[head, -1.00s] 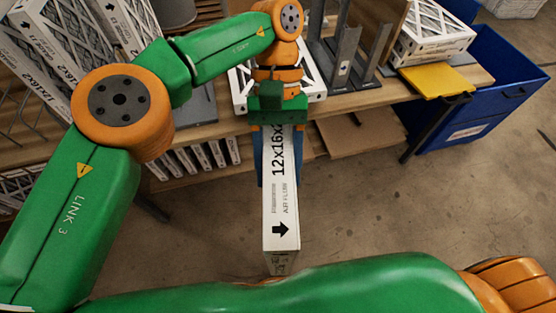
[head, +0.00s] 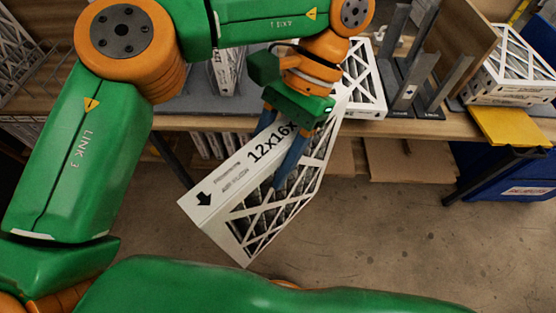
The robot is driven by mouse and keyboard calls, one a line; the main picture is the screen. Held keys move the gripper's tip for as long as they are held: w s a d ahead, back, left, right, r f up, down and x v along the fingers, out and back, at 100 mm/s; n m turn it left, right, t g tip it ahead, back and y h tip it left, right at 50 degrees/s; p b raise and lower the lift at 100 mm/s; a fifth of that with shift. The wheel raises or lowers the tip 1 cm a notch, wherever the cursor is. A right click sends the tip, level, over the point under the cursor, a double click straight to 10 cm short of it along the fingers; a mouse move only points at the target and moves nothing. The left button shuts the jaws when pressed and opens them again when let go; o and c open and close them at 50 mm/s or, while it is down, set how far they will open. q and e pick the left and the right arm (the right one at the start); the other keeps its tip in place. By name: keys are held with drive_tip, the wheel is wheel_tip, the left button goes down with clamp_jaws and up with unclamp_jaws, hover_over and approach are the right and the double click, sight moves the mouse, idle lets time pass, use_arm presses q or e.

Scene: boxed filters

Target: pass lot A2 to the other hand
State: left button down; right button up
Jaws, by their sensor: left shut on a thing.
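A boxed filter (head: 222,184) with a white printed edge reading "12x16x" and a lattice face hangs tilted in front of the table. No "A2" mark is legible on it, so I cannot tell whether it is lot A2. My left gripper (head: 268,158) is shut on this filter near its upper end, with a blue finger on each side of the printed edge. The lower end of the filter is free in the air. Part of the print is hidden by the gripper. My right gripper is not in view.
The wooden table (head: 425,128) runs behind, with another white-framed filter (head: 364,85), grey upright dividers (head: 418,85) and a filter stack (head: 512,75). A blue bin (head: 510,178) and yellow flap (head: 508,127) are at right. The floor in front is clear.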

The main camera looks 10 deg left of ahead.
sight(253, 139)
use_arm(q)
drive_tip(key=a+r+n, duration=0.1)
drive_tip(key=a+r+n+h, duration=0.1)
drive_tip(key=r+n, duration=0.1)
drive_tip(key=shift+w+a+r+g+h, duration=0.1)
drive_tip(key=shift+a+g+h, duration=0.2)
drive_tip(key=shift+a+g, duration=0.1)
drive_tip(key=shift+w+d+r+n, duration=0.1)
drive_tip(key=shift+w+d+n, duration=0.05)
drive_tip(key=shift+d+n, duration=0.3)
drive_tip(key=w+d+n+h, duration=0.2)
drive_tip(key=d+n, duration=0.2)
drive_tip(key=d, duration=0.3)
drive_tip(key=shift+h, duration=0.3)
drive_tip(key=shift+a, duration=0.15)
